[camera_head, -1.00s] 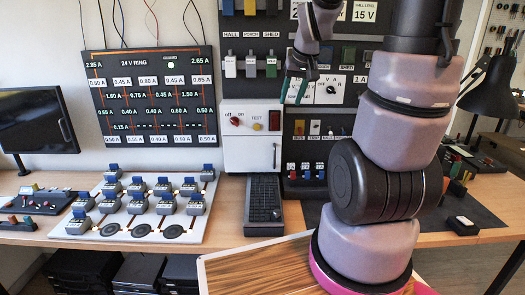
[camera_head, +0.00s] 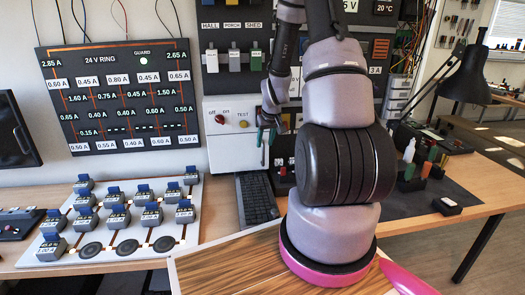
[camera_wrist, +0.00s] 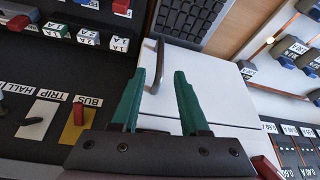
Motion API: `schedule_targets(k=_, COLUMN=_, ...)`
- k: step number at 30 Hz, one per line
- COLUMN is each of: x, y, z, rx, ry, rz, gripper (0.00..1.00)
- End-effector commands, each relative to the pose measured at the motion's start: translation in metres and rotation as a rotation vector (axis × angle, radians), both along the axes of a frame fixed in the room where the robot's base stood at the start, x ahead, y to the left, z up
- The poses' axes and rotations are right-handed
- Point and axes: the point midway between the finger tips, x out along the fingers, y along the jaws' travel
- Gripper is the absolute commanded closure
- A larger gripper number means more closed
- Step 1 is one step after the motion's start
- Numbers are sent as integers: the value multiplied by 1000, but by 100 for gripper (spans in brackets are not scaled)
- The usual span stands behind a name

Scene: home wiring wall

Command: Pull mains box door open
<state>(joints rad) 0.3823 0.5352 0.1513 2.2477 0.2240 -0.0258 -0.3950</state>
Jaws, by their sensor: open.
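The mains box (camera_head: 223,147) is a white box on the wall, with an off/on knob and a yellow button on its upper part. Its white door looks shut. The dark bar handle (camera_wrist: 155,68) stands out from the white door (camera_wrist: 182,85) in the wrist view. My gripper (camera_head: 266,143) is in front of the box's right side and partly hides it. In the wrist view my gripper (camera_wrist: 158,85) has its two green fingers spread and empty. The handle lies just beyond the fingertips, nearer the left finger; whether they touch is unclear.
A black keyboard-like panel (camera_head: 256,198) is below the box. A dark switch panel (camera_head: 228,30) rises above it. The board with grey blocks (camera_head: 125,220) lies left on the desk. A black lamp (camera_head: 478,80) and small tools stand at the right.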

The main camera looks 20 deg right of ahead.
Motion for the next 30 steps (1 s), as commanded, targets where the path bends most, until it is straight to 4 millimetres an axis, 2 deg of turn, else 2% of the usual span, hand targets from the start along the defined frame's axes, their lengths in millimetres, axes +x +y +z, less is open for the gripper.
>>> schedule_targets(k=3, x=8, y=0, z=-21, rx=1, ry=2, rz=-1, gripper=55)
schedule_targets(k=9, x=18, y=-1, z=-42, rx=0, ry=0, rz=-1, gripper=55)
schedule_targets(k=21, x=21, y=-1, z=-48, rx=0, ry=-1, rz=0, gripper=55)
schedule_targets(k=23, x=20, y=-1, z=-48, rx=0, ry=-1, rz=0, gripper=78)
schedule_targets(k=24, x=20, y=-1, z=-48, rx=0, ry=-1, rz=0, gripper=94)
schedule_targets(k=25, x=20, y=-1, z=-48, rx=0, ry=-1, rz=0, gripper=100)
schedule_targets(k=30, x=20, y=-1, z=-48, rx=0, ry=-1, rz=0, gripper=100)
